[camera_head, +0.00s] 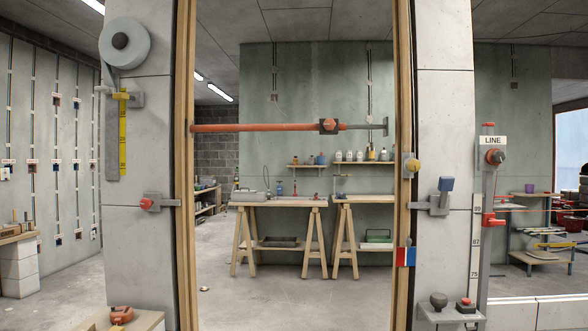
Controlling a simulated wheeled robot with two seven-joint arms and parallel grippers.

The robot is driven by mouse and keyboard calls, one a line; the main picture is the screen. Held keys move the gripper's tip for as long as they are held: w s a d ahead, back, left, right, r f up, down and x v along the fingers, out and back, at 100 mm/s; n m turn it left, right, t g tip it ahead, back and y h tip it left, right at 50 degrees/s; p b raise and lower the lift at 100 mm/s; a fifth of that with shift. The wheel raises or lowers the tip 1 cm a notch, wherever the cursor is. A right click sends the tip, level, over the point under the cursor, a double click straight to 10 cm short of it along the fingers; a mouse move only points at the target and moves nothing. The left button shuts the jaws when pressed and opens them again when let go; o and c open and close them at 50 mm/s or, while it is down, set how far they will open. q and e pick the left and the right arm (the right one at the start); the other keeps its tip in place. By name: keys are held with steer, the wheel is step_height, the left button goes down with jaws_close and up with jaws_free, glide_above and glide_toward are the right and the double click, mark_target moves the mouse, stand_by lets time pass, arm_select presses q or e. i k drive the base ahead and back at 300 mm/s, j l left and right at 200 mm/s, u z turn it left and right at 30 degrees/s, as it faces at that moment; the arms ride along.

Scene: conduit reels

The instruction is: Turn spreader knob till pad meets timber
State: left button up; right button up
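The orange spreader bar (258,128) runs level across the timber-framed opening, at upper mid-height. Its left end meets the left timber (186,220). The spreader knob (328,126), dark with orange parts, sits toward the bar's right end. A thin grey rod (360,126) runs right from it to a small upright grey pad (386,126). A narrow gap shows between the pad and the right timber (403,230). Neither of my grippers is in view.
Beyond the opening, trestle benches (275,203) and a shelf of bottles (345,163) stand by a green wall. A blue-topped lever (445,185) and a LINE post (489,200) stand right. Floor in the opening is mostly clear.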

mark_target(330, 124)
steer(key=i+u, duration=0.1)
steer(key=u, duration=0.6)
steer(key=i+l+u, duration=0.45)
steer(key=l, duration=0.15)
steer(key=i+l+u, duration=0.2)
steer(key=l+u, duration=0.25)
steer(key=l, duration=0.2)
